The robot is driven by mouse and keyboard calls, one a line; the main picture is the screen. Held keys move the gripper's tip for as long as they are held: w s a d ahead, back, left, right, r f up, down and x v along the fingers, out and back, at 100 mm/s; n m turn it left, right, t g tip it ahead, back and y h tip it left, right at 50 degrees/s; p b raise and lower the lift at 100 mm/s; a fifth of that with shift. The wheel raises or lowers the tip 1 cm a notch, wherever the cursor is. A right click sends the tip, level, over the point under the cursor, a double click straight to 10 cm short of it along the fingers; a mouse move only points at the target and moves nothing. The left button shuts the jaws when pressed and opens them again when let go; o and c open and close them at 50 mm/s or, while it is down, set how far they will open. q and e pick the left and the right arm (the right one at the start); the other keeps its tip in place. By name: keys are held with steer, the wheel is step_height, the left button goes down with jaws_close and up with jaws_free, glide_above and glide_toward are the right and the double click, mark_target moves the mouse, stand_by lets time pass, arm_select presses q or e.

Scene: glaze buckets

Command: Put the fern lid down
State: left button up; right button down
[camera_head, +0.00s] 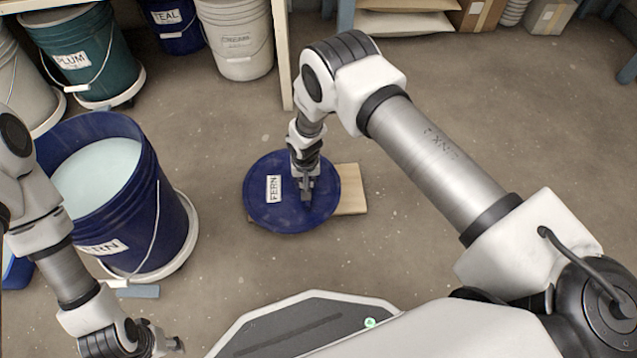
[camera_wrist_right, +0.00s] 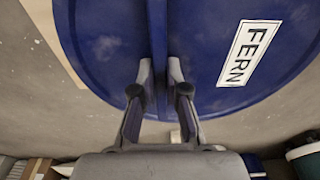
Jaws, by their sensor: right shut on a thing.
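The fern lid (camera_head: 262,205) is a dark blue disc with a white FERN label, in the middle of the head view. It lies over a pale wooden board (camera_head: 351,190), which shows past its right edge; I cannot tell whether they touch. My right gripper (camera_head: 307,198) is above the lid and shut on its raised middle part. The right wrist view shows the lid (camera_wrist_right: 100,60) flat in front of the fingers (camera_wrist_right: 160,75). The open blue fern bucket (camera_head: 130,225), with pale glaze inside, stands at the left. My left gripper (camera_head: 175,345) is low at the left, its jaws unclear.
The fern bucket stands on a white round dolly (camera_head: 188,240). A plum bucket (camera_head: 98,75), a teal bucket (camera_head: 178,38) and a white bucket (camera_head: 240,55) stand at the back left by a shelf post (camera_head: 282,60). The floor right of the board is clear.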

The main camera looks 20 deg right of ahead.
mark_target(320, 178)
steer(key=d, duration=0.1)
steer(key=w+d, duration=0.1)
steer(key=d+b, duration=0.1)
steer(key=d, duration=0.1)
steer(key=shift+w+d+f, duration=0.1)
steer(key=shift+w+f, duration=0.05)
steer(key=shift+f, duration=0.2)
steer(key=f+b, duration=0.3)
steer(key=shift+d, duration=0.25)
steer(key=shift+f, duration=0.4)
steer(key=shift+r, duration=0.3)
steer(key=shift+f, duration=0.25)
steer(key=c, duration=1.2)
jaws_free()
